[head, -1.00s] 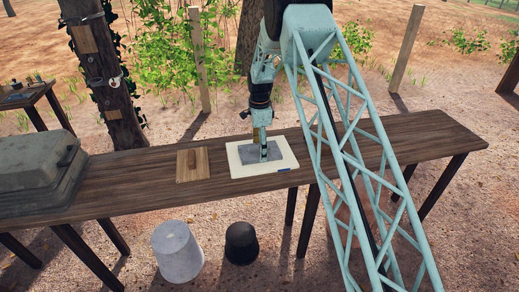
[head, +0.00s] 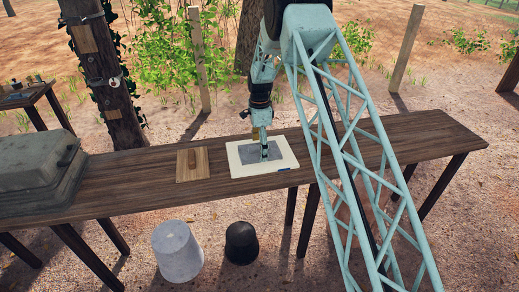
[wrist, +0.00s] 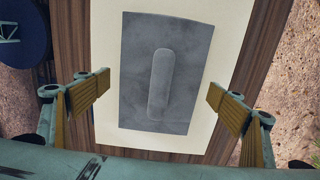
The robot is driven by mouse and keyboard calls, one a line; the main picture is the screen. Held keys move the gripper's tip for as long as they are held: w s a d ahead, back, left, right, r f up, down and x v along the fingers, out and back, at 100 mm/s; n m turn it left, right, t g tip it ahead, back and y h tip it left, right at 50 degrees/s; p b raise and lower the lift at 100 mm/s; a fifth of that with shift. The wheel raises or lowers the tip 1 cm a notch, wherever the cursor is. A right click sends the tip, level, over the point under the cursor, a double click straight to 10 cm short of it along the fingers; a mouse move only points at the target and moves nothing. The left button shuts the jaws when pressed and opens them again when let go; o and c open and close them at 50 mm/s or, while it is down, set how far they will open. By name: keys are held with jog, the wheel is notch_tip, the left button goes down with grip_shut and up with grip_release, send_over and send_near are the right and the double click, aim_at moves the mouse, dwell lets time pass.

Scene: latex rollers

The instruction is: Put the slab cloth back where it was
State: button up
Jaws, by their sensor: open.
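The slab cloth seems to be the flat grey piece (head: 252,157) on a cream board (head: 238,169) on the table. In the wrist view the grey piece (wrist: 190,80) has a raised rounded grey bar (wrist: 160,83) along its middle. It lies within the cream board (wrist: 232,60), with a cream margin around it. My gripper (head: 264,150) is right above the grey piece in the head view. In the wrist view my gripper (wrist: 160,103) is open and empty, with its ridged fingers on either side of the bar. Contact below the fingertips cannot be judged.
A wooden board (head: 203,165) with a small brown bar lies left of the cream board. A grey lidded case (head: 35,165) stands on the table's left end. The table's right part (head: 430,130) is clear. A pale bucket (head: 177,252) and black bucket (head: 241,243) stand on the ground in front.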

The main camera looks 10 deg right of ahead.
notch_tip(320, 180, up, 12)
dwell(0.7)
jog(key=shift+r, duration=0.1)
dwell(0.7)
